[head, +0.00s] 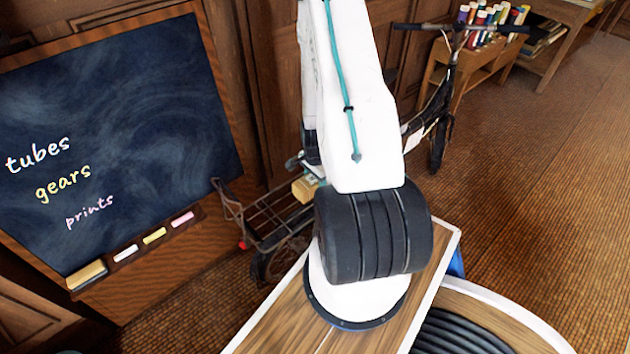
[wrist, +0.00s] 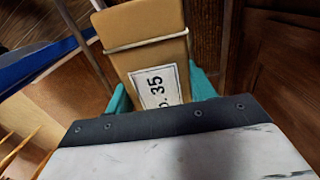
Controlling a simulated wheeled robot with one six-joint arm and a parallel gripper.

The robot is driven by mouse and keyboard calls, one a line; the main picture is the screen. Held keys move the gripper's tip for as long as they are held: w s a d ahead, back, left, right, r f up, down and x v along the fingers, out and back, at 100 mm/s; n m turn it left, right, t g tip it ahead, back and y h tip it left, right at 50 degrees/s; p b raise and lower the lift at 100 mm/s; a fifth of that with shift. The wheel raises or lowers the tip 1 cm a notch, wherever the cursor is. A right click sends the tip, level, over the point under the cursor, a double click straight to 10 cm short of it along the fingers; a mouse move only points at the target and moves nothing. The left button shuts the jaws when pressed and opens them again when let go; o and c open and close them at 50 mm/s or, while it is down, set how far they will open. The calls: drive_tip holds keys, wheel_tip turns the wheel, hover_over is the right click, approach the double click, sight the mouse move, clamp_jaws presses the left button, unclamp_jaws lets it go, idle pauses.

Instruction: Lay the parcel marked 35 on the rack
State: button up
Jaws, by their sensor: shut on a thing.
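The parcel (wrist: 157,28) is a tan block with a cord around it and a white label reading 35. My gripper (wrist: 160,90) has teal fingers on both sides of it and is shut on it. In the head view the parcel (head: 305,187) shows as a small tan block beside my white arm, which hides most of my gripper. The rack (head: 268,222) is a dark barred carrier over the bicycle's rear wheel. The parcel appears near its right end, in line with it or above it; I cannot tell whether they touch.
The bicycle (head: 440,110) stands along the wood-panelled wall, partly hidden by my arm. A chalkboard (head: 115,130) with a chalk ledge is at the left. A wooden stand with coloured tubes (head: 490,25) is at the back right. The brown floor (head: 530,200) at the right is clear.

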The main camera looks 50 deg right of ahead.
drive_tip(key=shift+f, duration=0.1)
drive_tip(key=o, duration=1.4)
